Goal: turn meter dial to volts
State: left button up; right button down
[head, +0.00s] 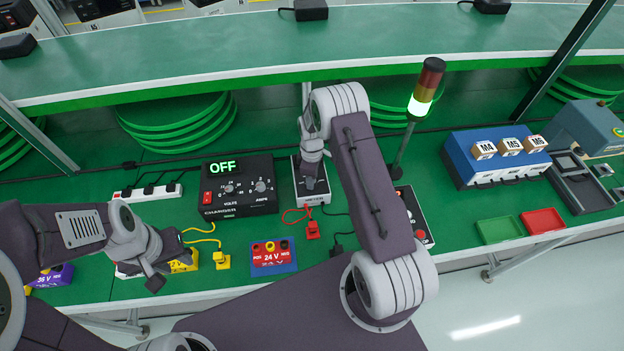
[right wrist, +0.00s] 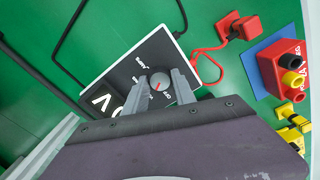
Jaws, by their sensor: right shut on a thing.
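The meter (head: 312,196) is a small light-edged box with a dark face, lying on the green bench. In the right wrist view its face (right wrist: 130,72) carries a round grey dial (right wrist: 160,80) with a red mark. Small white labels surround the dial; one reads OFF and one looks like AMPS. A black window with a large white mark is partly hidden by my finger. My right gripper (head: 311,178) is over the meter, its fingers (right wrist: 158,91) shut on the dial. My left gripper (head: 166,276) hangs by a yellow block (head: 183,263); its opening is unclear.
A black power supply (head: 238,203) showing OFF stands left of the meter. A red 24 V block (head: 272,258), a red plug (head: 312,230) and a yellow plug (head: 222,261) lie in front. A signal tower (head: 408,135) stands behind right. A shelf (head: 300,45) overhangs the bench.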

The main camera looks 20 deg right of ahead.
jog(key=shift+m, duration=0.4)
jog(key=shift+w, duration=0.1)
jog(key=c, duration=1)
grip_release()
jog(key=shift+c, duration=0.2)
notch_tip(320, 180, up, 9)
jog(key=b, duration=0.1)
jog(key=shift+b, duration=0.4)
jog(key=shift+r, duration=0.1)
